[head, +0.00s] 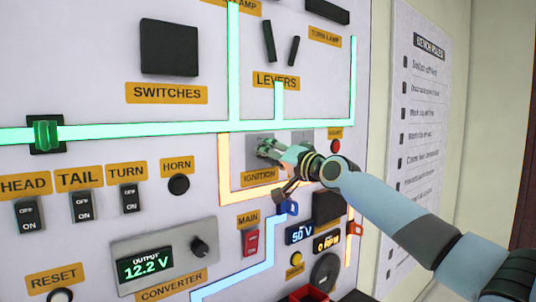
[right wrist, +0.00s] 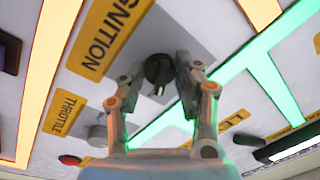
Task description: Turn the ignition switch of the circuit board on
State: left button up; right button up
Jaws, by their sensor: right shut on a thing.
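The ignition switch (right wrist: 158,72) is a round black knob with a light mark, set in a grey plate on the board. The yellow IGNITION label (head: 258,177) is just below it in the head view; the label also shows in the right wrist view (right wrist: 106,33). My right gripper (head: 270,151) reaches in from the right and is shut on the knob, one finger on each side. In the head view the gripper largely hides the knob. The circuit board (head: 90,230) is a pale upright panel. My left gripper is out of view.
Green lit lines (head: 180,129) run above the ignition, and an orange line (head: 224,165) runs beside it. A red MAIN switch (head: 251,242), a blue line (head: 240,278) and a red button (head: 335,146) are near. A bench rules sheet (head: 430,130) hangs at right.

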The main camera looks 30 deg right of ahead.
jog(key=shift+f, duration=0.1)
jog(key=o, duration=1.1)
jog(key=shift+o, duration=0.2)
jog(key=s, duration=0.7)
jog(key=shift+s+d+f, duration=0.25)
jog(key=shift+d, duration=0.2)
